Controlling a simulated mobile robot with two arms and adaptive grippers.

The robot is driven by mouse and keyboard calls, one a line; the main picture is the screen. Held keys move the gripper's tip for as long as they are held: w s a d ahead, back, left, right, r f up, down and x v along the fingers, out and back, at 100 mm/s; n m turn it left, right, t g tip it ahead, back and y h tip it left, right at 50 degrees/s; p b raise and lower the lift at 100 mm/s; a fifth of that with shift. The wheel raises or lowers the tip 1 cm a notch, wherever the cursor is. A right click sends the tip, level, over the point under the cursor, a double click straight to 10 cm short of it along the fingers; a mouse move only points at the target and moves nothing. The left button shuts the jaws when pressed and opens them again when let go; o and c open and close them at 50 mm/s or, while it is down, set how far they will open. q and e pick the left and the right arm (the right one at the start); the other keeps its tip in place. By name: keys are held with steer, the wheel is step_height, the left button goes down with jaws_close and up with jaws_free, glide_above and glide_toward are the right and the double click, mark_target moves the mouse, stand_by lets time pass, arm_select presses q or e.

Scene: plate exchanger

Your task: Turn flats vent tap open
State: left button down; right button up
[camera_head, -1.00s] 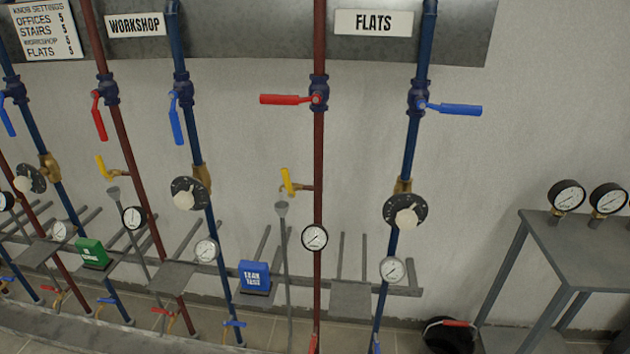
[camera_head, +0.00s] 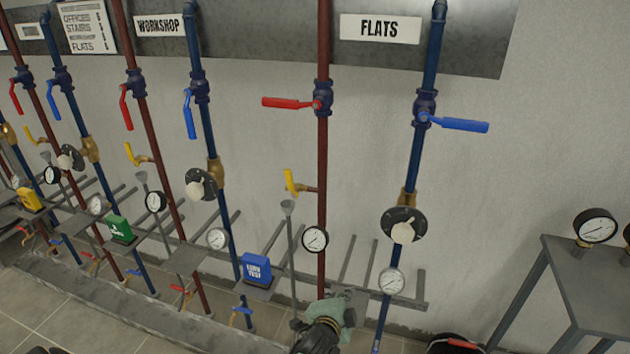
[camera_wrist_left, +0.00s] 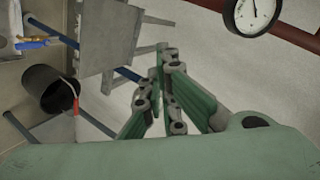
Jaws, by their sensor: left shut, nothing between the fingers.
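The flats vent tap, a small brass tap with a yellow handle (camera_head: 291,182), sticks out to the left of the red pipe (camera_head: 322,150) below the FLATS sign (camera_head: 380,28). Its handle stands nearly upright, slightly tilted. My left gripper (camera_head: 343,304) is at the bottom of the head view, well below the tap and in front of the lower red pipe. It is shut and empty. In the left wrist view its green fingers (camera_wrist_left: 167,62) are close together, and the tap does not show there. My right gripper is out of view.
A funnel on a grey drain pipe (camera_head: 288,207) stands below the tap. A gauge (camera_head: 315,239) sits on the red pipe, also seen in the left wrist view (camera_wrist_left: 252,13). A blue box (camera_head: 256,268) rests on a bracket at left. A metal table (camera_head: 590,270) stands right.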

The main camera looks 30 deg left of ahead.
mark_target(291, 184)
arm_select(q)
steer(key=w+a+r+t+y+p, duration=0.1)
steer(key=a+r+t+y, duration=0.2)
steer(key=r, duration=1)
steer(key=w+a+r+y, duration=0.15)
steer(key=a+r, duration=0.35)
steer(key=r, duration=0.8)
steer(key=w+a+f+p, duration=0.1)
steer(key=w+a+p, duration=0.1)
steer(key=w+a, duration=0.5)
steer(key=shift+a, duration=0.65)
steer(key=shift+w+f+y, duration=0.1)
steer(key=shift+y, duration=0.15)
steer(key=shift+p, duration=0.35)
steer(key=shift+a+r+p, duration=0.2)
steer(key=shift+p, duration=0.15)
